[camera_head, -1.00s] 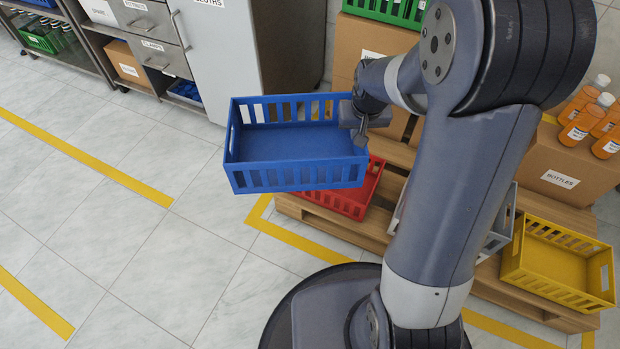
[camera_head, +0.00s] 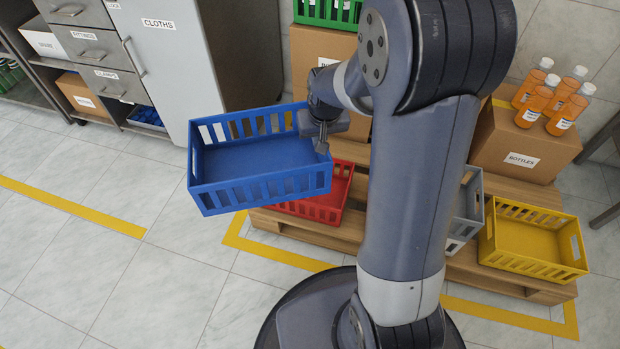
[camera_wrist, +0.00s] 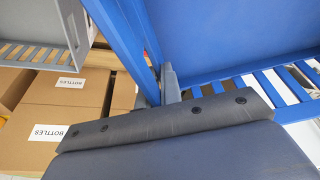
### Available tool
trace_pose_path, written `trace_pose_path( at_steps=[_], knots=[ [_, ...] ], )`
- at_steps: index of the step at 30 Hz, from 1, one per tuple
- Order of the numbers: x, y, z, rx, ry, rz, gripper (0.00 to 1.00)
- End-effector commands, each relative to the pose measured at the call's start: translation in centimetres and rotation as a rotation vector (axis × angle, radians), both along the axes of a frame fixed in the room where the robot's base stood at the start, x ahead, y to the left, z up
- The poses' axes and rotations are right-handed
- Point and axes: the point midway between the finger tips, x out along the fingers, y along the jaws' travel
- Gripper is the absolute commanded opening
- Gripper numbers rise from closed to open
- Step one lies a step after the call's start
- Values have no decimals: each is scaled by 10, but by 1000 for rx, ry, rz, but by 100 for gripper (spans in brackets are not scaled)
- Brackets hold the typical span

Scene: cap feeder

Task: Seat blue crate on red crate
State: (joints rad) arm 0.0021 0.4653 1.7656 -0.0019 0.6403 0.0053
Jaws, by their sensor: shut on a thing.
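The empty blue crate (camera_head: 262,188) hangs in the air in the head view, roughly level. My gripper (camera_head: 321,140) is shut on its right wall near the back corner. The wrist view shows the fingers (camera_wrist: 166,86) on either side of the blue crate's wall (camera_wrist: 120,35). The red crate (camera_head: 325,208) sits on the wooden pallet, lower and behind to the right of the blue crate. The blue crate hides the red crate's left part, and the two look apart in height.
A grey crate (camera_head: 468,205), partly behind my arm, and a yellow crate (camera_head: 528,262) stand on the pallet (camera_head: 345,238). A bottles box (camera_head: 520,150) with several orange bottles is behind. A cabinet (camera_head: 160,70) stands left of the pallet. Floor at left is clear.

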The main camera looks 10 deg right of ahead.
Motion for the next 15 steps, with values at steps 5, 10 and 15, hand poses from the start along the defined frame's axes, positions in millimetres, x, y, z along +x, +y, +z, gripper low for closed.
trace_pose_path(
  at_steps=[5,10,15],
  knots=[
    [12,-18,-20,-1,1,-80,0],
    [30,-52,-59,-3,5,-227,0],
    [43,-87,-97,-2,1,-372,0]
  ],
)
